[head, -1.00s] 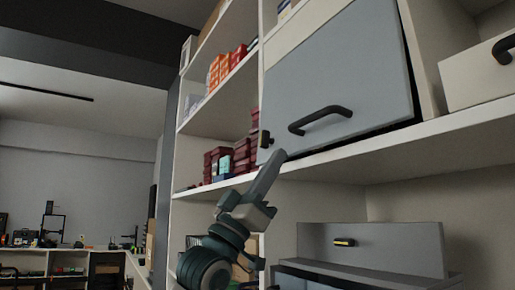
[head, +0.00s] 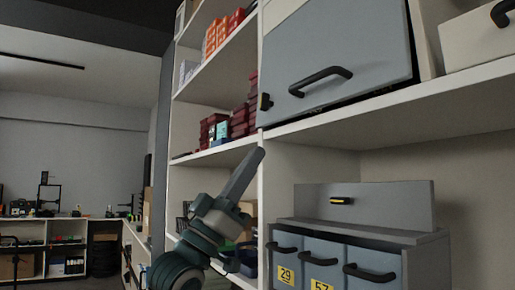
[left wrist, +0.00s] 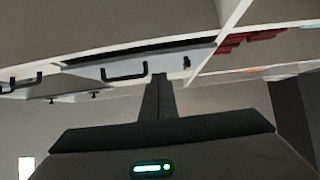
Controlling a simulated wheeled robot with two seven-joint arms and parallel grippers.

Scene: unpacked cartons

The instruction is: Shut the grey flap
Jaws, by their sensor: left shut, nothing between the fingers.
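The grey flap (head: 345,45) is on the upper shelf cabinet at the upper right of the head view, with a black bar handle (head: 320,80). It hangs nearly upright; a narrow dark gap shows along its lower edge toward the right. In the left wrist view the flap (left wrist: 165,62) is above my fingers. My left gripper (head: 257,155) is shut and empty, pointing up just below the flap's lower left corner, apart from it in the head view. Its fingers also show in the left wrist view (left wrist: 158,85). My right gripper is not in view.
A shelf board (head: 400,112) runs beneath the flap. Below it stands a grey drawer unit (head: 415,237) with black handles and yellow number labels. Dark red boxes (head: 240,118) sit on the shelf to the left. A light bin (head: 470,38) is right of the flap.

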